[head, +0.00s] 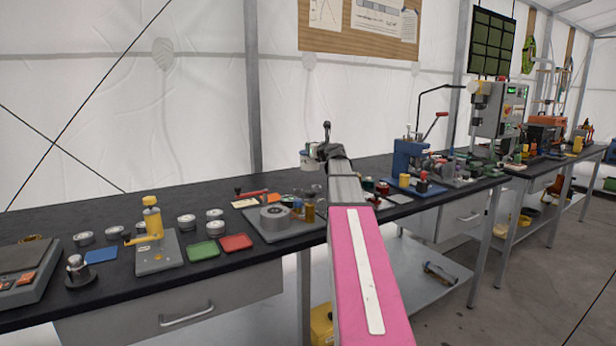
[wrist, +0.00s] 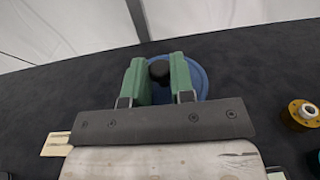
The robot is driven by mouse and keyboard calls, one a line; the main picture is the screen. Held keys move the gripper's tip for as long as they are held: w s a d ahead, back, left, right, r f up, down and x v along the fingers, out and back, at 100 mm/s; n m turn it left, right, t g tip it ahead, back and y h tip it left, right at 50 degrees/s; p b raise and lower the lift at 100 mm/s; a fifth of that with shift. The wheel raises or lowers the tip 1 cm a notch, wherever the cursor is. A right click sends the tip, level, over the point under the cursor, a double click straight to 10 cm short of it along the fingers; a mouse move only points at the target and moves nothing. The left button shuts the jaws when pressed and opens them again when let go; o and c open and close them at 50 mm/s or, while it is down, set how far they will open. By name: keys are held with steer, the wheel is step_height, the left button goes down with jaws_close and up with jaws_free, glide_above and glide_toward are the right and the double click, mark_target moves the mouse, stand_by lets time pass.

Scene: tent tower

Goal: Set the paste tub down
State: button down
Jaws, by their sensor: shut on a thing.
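The paste tub shows in the wrist view as a round blue top (wrist: 203,83) with a black knob. My gripper (wrist: 160,72) has its two green fingers closed on either side of the knob. In the head view my gripper (head: 326,148) is at the far end of my outstretched arm, over the back of the bench. A small pale tub (head: 308,163) hangs or stands just below and left of it there. The tub's underside is hidden, so I cannot tell whether it touches the black bench top (wrist: 60,105).
A grey plate with a round metal part (head: 275,216) stands left of my arm. Green (head: 203,250) and red (head: 236,242) trays lie nearer the front. A blue press (head: 408,158) stands on the right. A brass-coloured round part (wrist: 302,114) is right of the tub. Bench at the back left is clear.

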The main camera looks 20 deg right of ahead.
steer(key=shift+w+d+f, duration=0.15)
steer(key=shift+d+f, duration=1.25)
steer(key=shift+f, duration=0.1)
steer(key=shift+w+d+f, duration=0.15)
steer(key=shift+d+f, duration=1.25)
steer(key=shift+f, duration=0.1)
steer(key=shift+w+d+f, duration=0.15)
steer(key=shift+d+f, duration=1.25)
steer(key=shift+f, duration=0.1)
steer(key=c, duration=1)
jaws_free()
steer(key=shift+f, duration=0.1)
steer(key=shift+o, duration=0.2)
